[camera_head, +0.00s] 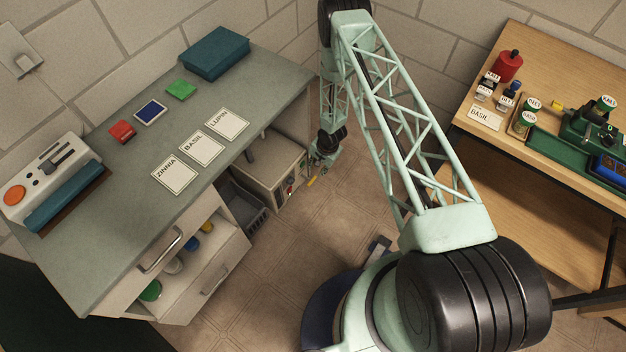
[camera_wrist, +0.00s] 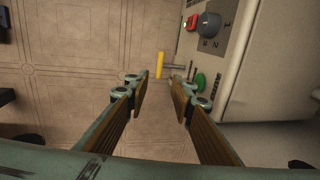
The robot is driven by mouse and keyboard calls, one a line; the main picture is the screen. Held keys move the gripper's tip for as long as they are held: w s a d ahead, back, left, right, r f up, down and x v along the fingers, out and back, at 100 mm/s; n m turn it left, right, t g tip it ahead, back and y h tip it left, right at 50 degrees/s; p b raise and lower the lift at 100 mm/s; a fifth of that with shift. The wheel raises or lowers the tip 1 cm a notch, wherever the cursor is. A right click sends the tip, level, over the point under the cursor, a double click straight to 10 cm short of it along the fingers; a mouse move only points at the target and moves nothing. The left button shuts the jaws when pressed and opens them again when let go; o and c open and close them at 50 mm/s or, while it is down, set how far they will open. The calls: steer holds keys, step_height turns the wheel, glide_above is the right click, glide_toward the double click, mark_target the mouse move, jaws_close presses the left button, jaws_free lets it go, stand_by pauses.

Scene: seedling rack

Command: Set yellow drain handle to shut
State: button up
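The yellow drain handle (camera_wrist: 160,64) shows in the wrist view as a short bar, set crosswise on a grey stem from the front of a beige box (camera_wrist: 278,70). In the head view the handle (camera_head: 311,182) is a small yellow piece low beside the box (camera_head: 262,172). My gripper (camera_wrist: 163,78) is open, its two fingers apart. The handle lies just beyond the fingertips, in line with the gap; I see no contact. In the head view my gripper (camera_head: 322,168) is small and close to the handle.
The box panel carries a red switch (camera_wrist: 192,22), a dark knob (camera_wrist: 208,26) and a green button (camera_wrist: 199,81), close to my right finger. A grey bench (camera_head: 130,225) overhangs the box; an open drawer (camera_head: 205,260) juts out below. Floor (camera_head: 345,200) right of the box is clear.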

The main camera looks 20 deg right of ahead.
mark_target(313, 180)
steer(key=shift+w+a+f+b, duration=0.3)
steer(key=shift+f+b, duration=0.1)
steer(key=shift+f, duration=1.75)
steer(key=shift+w+a+f+b, duration=0.3)
steer(key=shift+f+b, duration=0.1)
steer(key=shift+f, duration=1.7)
steer(key=shift+w+a+f+b, duration=0.2)
steer(key=shift+w+f+b, duration=0.15)
steer(key=shift+f, duration=1.8)
jaws_close()
